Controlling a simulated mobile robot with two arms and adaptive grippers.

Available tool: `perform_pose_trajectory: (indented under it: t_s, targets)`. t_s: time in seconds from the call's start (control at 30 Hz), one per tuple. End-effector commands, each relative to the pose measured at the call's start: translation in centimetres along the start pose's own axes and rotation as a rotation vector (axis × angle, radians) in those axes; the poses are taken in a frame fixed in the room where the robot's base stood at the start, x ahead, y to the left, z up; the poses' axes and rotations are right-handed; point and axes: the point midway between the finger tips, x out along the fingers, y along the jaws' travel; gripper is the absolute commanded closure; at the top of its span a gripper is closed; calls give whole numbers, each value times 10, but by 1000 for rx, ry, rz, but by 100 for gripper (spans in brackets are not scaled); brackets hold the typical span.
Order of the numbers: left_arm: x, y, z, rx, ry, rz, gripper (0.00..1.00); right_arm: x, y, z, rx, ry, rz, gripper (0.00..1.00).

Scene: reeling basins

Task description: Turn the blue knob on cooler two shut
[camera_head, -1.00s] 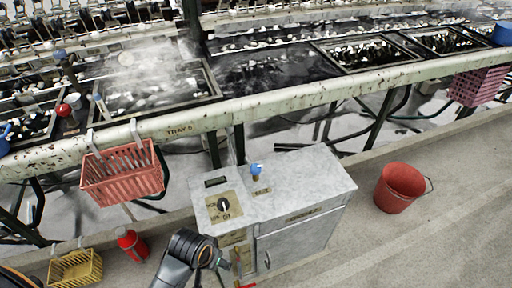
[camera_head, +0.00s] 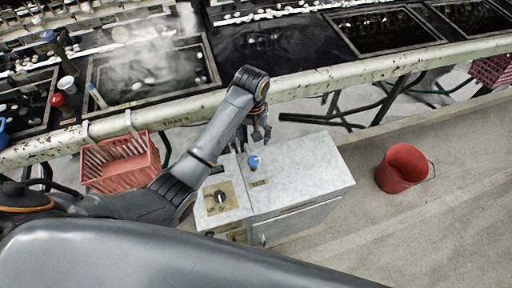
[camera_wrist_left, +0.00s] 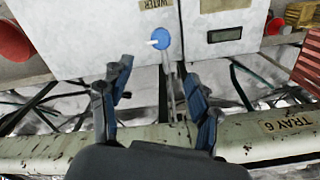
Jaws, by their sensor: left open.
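The blue knob (camera_head: 253,161) stands on top of the grey-white cooler cabinet (camera_head: 305,172), near its back edge. It also shows in the left wrist view (camera_wrist_left: 160,38), with a pale stub pointing left, beside a label reading WATER (camera_wrist_left: 156,4). My left gripper (camera_head: 257,137) is just behind and above the knob, its fingers pointing down. In the left wrist view the fingers (camera_wrist_left: 157,80) are spread and empty, and the knob lies beyond their tips, apart from them. I cannot read a cooler number. My right gripper is not in view.
The basin bench's pale rail (camera_head: 300,103) runs close behind the cooler. A red basket (camera_head: 122,165) hangs from it on the left. A black dial (camera_head: 220,197) sits on the cooler's left part. A red bucket (camera_head: 402,168) stands on clear floor at right.

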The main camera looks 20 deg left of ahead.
Motion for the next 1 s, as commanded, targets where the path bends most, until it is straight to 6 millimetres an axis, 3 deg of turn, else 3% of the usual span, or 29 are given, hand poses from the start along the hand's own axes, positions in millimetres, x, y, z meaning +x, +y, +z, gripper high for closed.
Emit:
perform_pose_trajectory:
  t_s: [0.17, 0.5, 0.7, 1.0]
  targets:
    - [16, 0, 0, -2, -7, -3, 38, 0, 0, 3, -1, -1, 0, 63]
    - [87, -1, 1, -2, -7, -4, 38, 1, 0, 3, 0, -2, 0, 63]
    - [120, 0, 0, -1, -4, -3, 38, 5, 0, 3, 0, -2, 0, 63]
    - [136, 0, 0, -1, -1, -2, 38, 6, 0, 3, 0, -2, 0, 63]
